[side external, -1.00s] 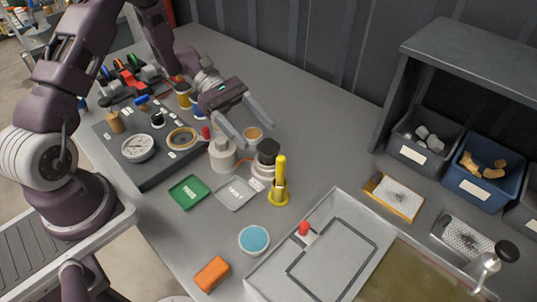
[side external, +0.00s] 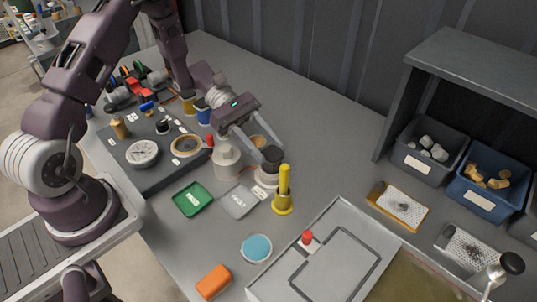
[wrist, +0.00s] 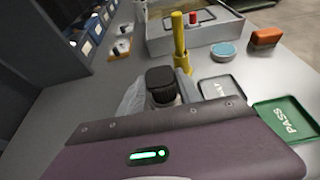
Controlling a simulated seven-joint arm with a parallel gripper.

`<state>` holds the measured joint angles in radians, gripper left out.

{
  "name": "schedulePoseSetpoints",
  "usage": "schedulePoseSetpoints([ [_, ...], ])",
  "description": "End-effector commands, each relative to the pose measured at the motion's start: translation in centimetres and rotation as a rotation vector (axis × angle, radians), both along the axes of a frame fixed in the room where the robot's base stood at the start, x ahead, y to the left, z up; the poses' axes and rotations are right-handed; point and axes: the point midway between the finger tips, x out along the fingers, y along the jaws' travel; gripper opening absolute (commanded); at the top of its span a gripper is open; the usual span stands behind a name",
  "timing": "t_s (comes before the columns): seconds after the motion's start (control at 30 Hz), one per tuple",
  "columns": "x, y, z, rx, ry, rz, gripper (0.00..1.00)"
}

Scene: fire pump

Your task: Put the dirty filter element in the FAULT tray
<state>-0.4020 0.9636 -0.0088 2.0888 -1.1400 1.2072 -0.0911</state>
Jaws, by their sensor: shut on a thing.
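The dirty filter element, seen as a dark-topped cylinder (side external: 272,155), stands upright on a pale round base beside the yellow post. It also shows in the wrist view (wrist: 161,82), between my fingers. My gripper (side external: 259,149) is low over it and shut on it, a finger to each side; the exact contact is partly hidden. The FAULT tray (side external: 238,203) is a small flat grey tray in front of the element, empty. It shows in the wrist view (wrist: 220,88), right of the element, its label partly hidden by my gripper.
A green PASS tray (side external: 193,200) lies left of the FAULT tray. A yellow post (side external: 284,190) stands close right of the element, and a white housing (side external: 227,160) close left.

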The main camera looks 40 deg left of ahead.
Motion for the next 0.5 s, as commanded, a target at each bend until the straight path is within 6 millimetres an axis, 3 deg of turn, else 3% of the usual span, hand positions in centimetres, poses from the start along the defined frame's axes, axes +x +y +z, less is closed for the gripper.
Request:
schedulePoseSetpoints([
  [0.37, 0.0, 0.0, 8.4, 0.001, -0.005, 0.001, 0.0],
  [0.5, -2.4, 0.4, 9.5, 0.004, 0.003, 0.006, 0.0],
])
